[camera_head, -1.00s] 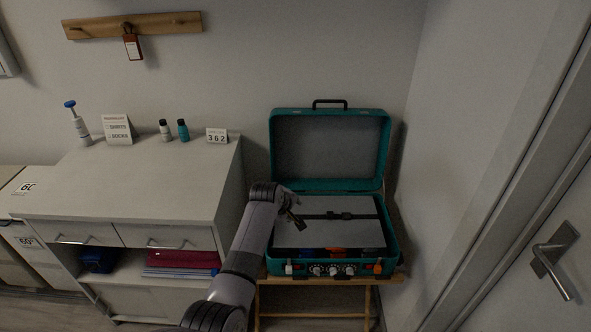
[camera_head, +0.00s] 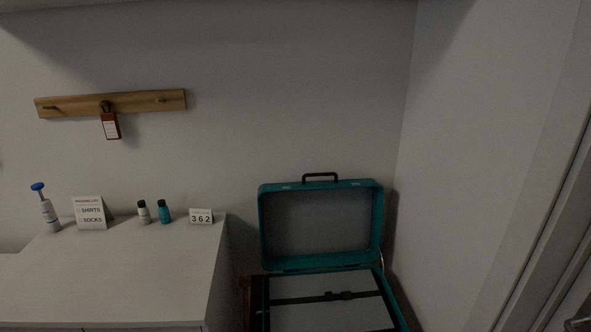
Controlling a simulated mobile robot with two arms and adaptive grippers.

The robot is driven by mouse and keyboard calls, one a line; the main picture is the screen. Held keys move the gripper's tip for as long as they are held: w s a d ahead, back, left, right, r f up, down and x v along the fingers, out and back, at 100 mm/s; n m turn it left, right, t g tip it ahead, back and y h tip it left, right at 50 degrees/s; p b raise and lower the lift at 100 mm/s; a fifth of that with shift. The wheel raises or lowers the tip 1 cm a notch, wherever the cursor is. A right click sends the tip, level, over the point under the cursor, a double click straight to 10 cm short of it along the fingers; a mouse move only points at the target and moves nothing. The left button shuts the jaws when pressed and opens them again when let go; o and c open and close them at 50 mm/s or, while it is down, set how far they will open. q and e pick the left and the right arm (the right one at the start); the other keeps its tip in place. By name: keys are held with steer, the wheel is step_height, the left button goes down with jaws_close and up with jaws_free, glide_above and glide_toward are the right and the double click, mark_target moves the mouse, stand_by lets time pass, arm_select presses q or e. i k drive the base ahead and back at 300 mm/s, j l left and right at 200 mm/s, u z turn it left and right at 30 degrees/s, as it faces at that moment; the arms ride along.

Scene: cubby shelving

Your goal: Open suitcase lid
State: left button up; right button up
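A teal suitcase (camera_head: 261,226) stands at the lower middle, right of the white cabinet. Its lid (camera_head: 321,226) is open and upright against the wall, with a grey lining and a black handle (camera_head: 320,176) on top. In the base lies a grey panel (camera_head: 318,312) with a black strap and buckle (camera_head: 339,296) across it. The front of the base is cut off by the bottom edge of the picture. Neither of my grippers shows in this view.
The white cabinet (camera_head: 118,285) at left carries a pump bottle (camera_head: 49,214), a sign card (camera_head: 90,212), two small bottles (camera_head: 164,211) and a number card (camera_head: 200,216). A peg rail (camera_head: 145,102) with a red tag (camera_head: 110,125) hangs above. A door handle (camera_head: 578,323) shows at lower right.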

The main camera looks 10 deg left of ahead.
mark_target(304, 224)
steer(key=i+j+z, duration=0.15)
steer(key=j+z, duration=0.15)
steer(key=i+j+z, duration=0.1)
steer(key=j+z, duration=0.5)
steer(key=j, duration=0.2)
